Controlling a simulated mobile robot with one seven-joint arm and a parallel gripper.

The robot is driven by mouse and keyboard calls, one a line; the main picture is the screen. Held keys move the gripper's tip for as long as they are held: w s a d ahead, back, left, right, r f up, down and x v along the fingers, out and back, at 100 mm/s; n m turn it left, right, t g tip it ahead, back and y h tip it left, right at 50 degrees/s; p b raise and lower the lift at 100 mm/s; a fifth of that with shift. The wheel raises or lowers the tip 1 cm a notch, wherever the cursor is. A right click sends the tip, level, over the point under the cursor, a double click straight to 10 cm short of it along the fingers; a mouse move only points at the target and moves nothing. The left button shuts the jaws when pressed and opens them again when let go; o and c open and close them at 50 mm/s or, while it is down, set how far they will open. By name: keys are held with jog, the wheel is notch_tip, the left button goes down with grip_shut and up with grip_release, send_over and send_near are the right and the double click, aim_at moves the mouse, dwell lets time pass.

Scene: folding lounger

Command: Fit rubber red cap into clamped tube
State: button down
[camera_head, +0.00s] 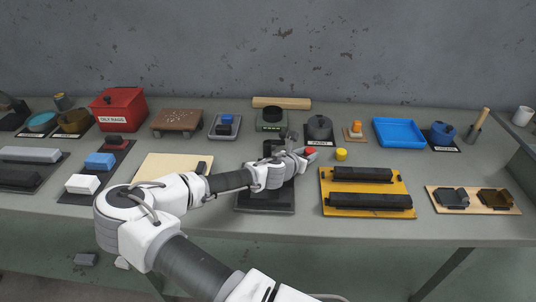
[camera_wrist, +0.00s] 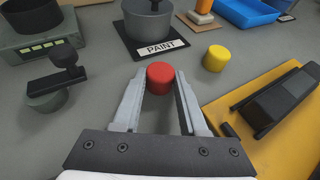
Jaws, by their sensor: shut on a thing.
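The red cap (camera_wrist: 160,77) is a short cylinder between the tips of my gripper (camera_wrist: 161,88) in the wrist view. My gripper is shut on it, and the cap seems held above the table. In the head view the red cap (camera_head: 310,150) shows at the end of my gripper (camera_head: 304,155), right of a black stand (camera_head: 264,208). My arm covers much of this stand, and I cannot make out the clamped tube there. A dark clamp-like part with a knob (camera_wrist: 62,75) stands left of my gripper in the wrist view.
A yellow cap (camera_head: 341,154) stands on the table just right of my gripper. A yellow board (camera_head: 365,187) with black bars lies to the right. A dark pot on a PAINT plate (camera_head: 319,128) and a scale (camera_head: 271,125) stand behind. Bare table lies around the yellow cap.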

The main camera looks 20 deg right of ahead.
aim_at(307, 153)
jog(key=shift+r, duration=0.15)
notch_tip(307, 153, up, 5)
jog(key=p, duration=0.4)
dwell(0.4)
